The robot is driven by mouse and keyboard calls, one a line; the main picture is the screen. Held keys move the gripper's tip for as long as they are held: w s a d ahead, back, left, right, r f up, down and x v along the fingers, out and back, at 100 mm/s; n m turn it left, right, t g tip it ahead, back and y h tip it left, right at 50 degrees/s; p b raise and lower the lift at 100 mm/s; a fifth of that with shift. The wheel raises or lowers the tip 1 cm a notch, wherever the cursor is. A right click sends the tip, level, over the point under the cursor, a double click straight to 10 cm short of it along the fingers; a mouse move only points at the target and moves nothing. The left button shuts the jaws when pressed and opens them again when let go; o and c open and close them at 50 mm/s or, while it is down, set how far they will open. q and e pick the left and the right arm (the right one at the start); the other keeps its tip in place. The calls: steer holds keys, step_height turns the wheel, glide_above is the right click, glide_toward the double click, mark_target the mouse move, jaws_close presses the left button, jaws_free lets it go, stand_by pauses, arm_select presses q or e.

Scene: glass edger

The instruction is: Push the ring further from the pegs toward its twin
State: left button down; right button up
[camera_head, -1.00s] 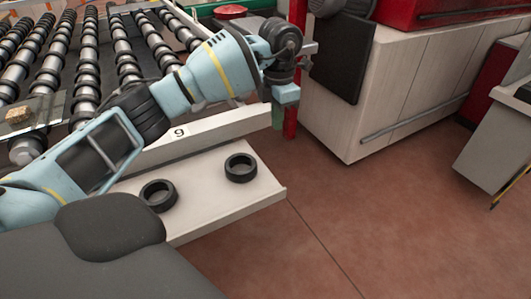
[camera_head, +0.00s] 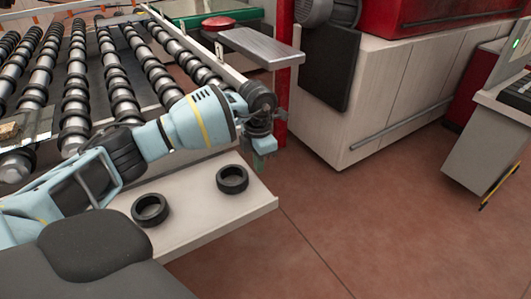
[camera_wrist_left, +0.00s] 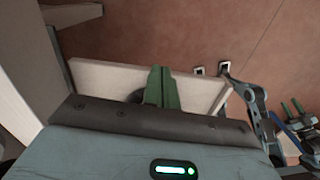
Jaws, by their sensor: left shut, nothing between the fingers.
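Two black rings lie flat on a white shelf (camera_head: 215,222). One ring (camera_head: 232,179) is nearer the shelf's right end; its twin (camera_head: 150,209) lies to the left and nearer me. My left gripper (camera_head: 262,160) points down just right of and behind the right-hand ring, apparently apart from it. In the left wrist view its green fingers (camera_wrist_left: 161,88) are together and empty, and a dark ring (camera_wrist_left: 135,97) shows partly behind them. My right gripper (camera_wrist_left: 292,108) shows at the right edge of that view, its green fingers apart. I cannot make out any pegs.
Roller rows (camera_head: 75,85) of the machine stand behind the shelf. A grey plate (camera_head: 255,46) and a red button (camera_head: 217,23) are beyond my left gripper. A pale cabinet (camera_head: 385,110) stands at the back right. The reddish floor (camera_head: 370,220) is clear.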

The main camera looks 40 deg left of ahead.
mark_target(228, 173)
arm_select(q)
steer(key=shift+s+a, duration=0.35)
steer(key=shift+s, duration=0.35)
steer(key=s+a+p, duration=0.1)
steer(key=s, duration=0.1)
steer(key=s+a+p, duration=0.1)
steer(key=s, duration=0.1)
steer(key=s+a+p, duration=0.1)
steer(key=s, duration=0.1)
steer(key=shift+s+r, duration=0.1)
steer(key=shift+s, duration=0.05)
steer(key=shift+s+a, duration=0.15)
steer(key=shift+s, duration=0.1)
steer(key=shift+w, duration=0.1)
